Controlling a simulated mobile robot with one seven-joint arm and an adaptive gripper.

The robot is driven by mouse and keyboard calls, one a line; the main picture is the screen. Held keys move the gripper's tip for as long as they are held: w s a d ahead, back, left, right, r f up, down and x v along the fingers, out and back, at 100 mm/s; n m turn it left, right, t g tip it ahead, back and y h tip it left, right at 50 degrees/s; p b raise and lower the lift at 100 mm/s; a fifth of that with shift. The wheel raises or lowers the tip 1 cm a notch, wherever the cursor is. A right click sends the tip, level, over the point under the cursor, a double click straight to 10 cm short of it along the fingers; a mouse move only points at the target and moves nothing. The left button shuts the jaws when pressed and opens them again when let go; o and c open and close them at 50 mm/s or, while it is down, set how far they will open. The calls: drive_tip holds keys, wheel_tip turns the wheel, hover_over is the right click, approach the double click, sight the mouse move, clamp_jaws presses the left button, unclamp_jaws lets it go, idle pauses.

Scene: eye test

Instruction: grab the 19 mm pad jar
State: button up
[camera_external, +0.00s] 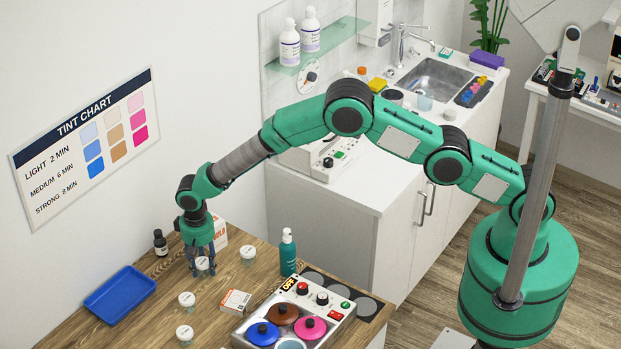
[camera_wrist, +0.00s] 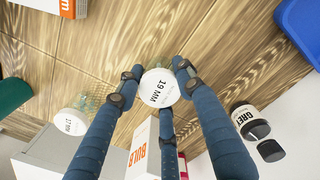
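The 19 mm pad jar, a small clear jar with a white lid marked "19 MM" (camera_wrist: 160,88), sits between the three blue fingers of my gripper (camera_wrist: 160,80). The fingertips lie against the lid's edge on both sides and below it in the wrist view. In the outside view my gripper (camera_external: 201,262) points down over the wooden table, with the jar (camera_external: 203,264) between its fingers. Whether the jar's base touches the table is hard to tell. A similar jar marked "17 MM" (camera_wrist: 72,124) stands apart at the left in the wrist view.
A white bulb box (camera_external: 220,233) and a dark bottle (camera_external: 160,242) stand close behind my gripper. Other lidded jars (camera_external: 187,300) (camera_external: 248,253), a blue tray (camera_external: 120,294), a small box (camera_external: 235,301), a teal pump bottle (camera_external: 288,254) and a warmer (camera_external: 290,325) surround it.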

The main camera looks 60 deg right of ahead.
sight(202, 262)
drive_tip(key=shift+c, duration=1)
drive_tip(key=shift+r, duration=0.15)
wheel_tip(202, 262, up, 10)
drive_tip(key=shift+f, duration=0.1)
idle(0.4)
